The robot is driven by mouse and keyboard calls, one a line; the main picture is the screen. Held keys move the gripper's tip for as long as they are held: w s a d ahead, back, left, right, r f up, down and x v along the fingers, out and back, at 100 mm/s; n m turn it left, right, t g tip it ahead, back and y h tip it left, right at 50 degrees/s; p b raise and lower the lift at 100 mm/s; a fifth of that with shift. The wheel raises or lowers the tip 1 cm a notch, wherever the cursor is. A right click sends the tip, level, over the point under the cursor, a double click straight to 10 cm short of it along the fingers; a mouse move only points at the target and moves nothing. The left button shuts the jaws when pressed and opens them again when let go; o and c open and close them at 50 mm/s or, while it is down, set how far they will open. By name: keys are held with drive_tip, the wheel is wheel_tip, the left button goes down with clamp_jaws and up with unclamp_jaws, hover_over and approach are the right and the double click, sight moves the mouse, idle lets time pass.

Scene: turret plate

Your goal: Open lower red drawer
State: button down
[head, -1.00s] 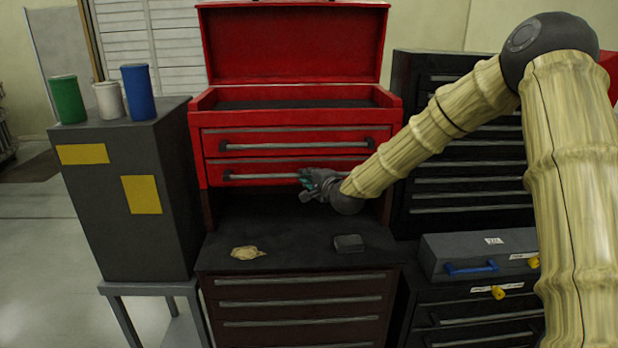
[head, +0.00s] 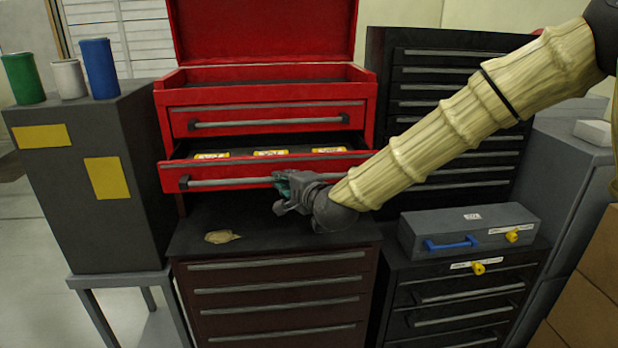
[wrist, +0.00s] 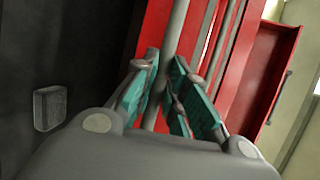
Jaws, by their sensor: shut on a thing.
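The lower red drawer (head: 225,172) of the red tool chest is pulled partly out in the head view, with yellow items (head: 270,153) showing inside. Its long grey handle bar (head: 235,184) runs across the front. My gripper (head: 284,184) is shut on the handle, right of its middle. In the wrist view the handle bar (wrist: 176,35) passes between the teal fingers of my gripper (wrist: 165,95). The upper red drawer (head: 265,121) is shut, and the chest's red lid (head: 262,32) stands open. My wrist and forearm hide the handle's right end.
A small dark block (wrist: 50,108) shows in the wrist view. A grey cabinet (head: 90,220) with several cups stands left; a grey case (head: 468,228) sits right.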

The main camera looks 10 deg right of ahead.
drive_tip(key=shift+s, duration=0.45)
drive_tip(key=c, duration=1.5)
unclamp_jaws()
drive_tip(key=shift+o, duration=0.2)
drive_tip(key=v, duration=1.2)
drive_tip(key=shift+f, duration=0.1)
